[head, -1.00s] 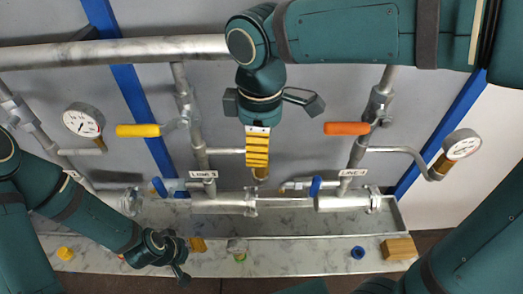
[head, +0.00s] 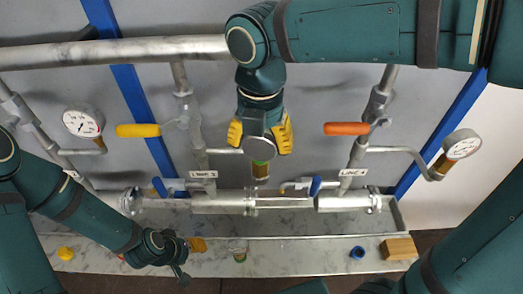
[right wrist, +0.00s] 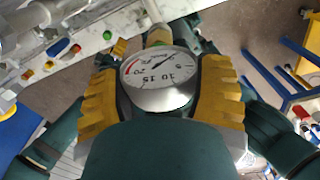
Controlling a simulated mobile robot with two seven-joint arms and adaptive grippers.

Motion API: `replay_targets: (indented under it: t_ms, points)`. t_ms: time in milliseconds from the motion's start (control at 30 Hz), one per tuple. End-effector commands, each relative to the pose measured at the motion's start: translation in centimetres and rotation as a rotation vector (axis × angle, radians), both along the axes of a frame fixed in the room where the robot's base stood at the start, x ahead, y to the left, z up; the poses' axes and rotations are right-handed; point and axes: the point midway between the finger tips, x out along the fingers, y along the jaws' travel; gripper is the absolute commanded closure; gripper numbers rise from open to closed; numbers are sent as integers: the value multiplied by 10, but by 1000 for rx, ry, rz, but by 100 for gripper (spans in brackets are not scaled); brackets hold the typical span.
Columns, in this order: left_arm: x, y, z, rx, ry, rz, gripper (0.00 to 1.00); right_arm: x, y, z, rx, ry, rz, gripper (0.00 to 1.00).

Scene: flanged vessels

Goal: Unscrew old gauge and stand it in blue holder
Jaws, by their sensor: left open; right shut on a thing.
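The round gauge (head: 259,149) with its brass stem (head: 261,170) stands above the middle branch pipe; I cannot tell how far its thread is engaged. My right gripper (head: 260,136) is shut on it, one yellow finger on each side. In the right wrist view the gauge's white dial (right wrist: 158,78) faces me between the yellow pads. A blue ring-shaped holder (head: 357,253) sits on the shelf at right, apart from both grippers. My left gripper (head: 186,253) is open, low over the shelf at left.
Other gauges are at left (head: 84,122) and right (head: 462,145). Yellow (head: 138,131) and orange (head: 346,129) valve handles flank my right gripper. The marble shelf (head: 300,257) carries a yellow piece (head: 66,254), a clear green-based cup (head: 239,253) and a wooden block (head: 398,248).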

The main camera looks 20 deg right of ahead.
Motion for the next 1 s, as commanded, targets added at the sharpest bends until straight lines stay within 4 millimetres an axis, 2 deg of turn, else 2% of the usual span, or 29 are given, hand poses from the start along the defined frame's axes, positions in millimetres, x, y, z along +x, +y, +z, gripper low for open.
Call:
replay_targets:
  t_ms: [233, 467, 500, 567, 867, 1000]
  points:
    - [0, 0, 0, 0, 0, 0, 46, 0, 0, 0, -2, 1, 328, 75]
    - [0, 0, 0, 0, 0, 0, 46, 1, 0, 1, -1, -2, 379, 76]
    - [0, 0, 0, 0, 0, 0, 46, 1, 0, 1, -1, -2, 378, 19]
    - [0, 0, 0, 0, 0, 0, 46, 1, 0, 1, -1, -2, 377, 0]
    - [0, 0, 0, 0, 0, 0, 46, 1, 0, 3, 0, -2, 375, 0]
    - [0, 0, 0, 0, 0, 0, 46, 2, 0, 19, 0, -10, 375, 0]
